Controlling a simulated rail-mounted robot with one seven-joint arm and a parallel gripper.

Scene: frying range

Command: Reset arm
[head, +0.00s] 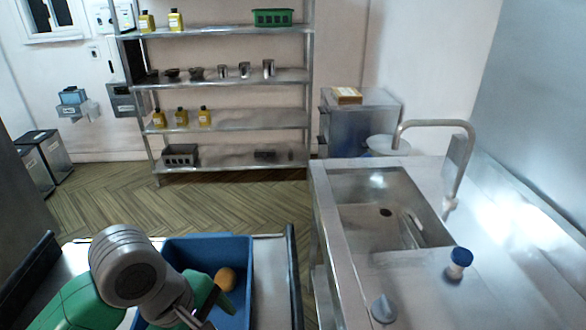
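My arm enters at the bottom left, with a grey rounded joint and green links. Its end, my gripper (200,314), is at the bottom edge over a blue bin (245,255). The fingers are mostly cut off or hidden by the arm, so I cannot tell if they are open or shut. A round tan-orange item (226,278) lies in the bin to the right of my gripper. Part of the bin's inside is hidden behind the arm.
The bin rests on a pale surface (270,270) with a dark right rail. To the right is a steel sink (375,200) with a tall faucet (440,125) and a blue-topped container (459,263). A metal shelf (225,77) stands at the back. The wood floor between is clear.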

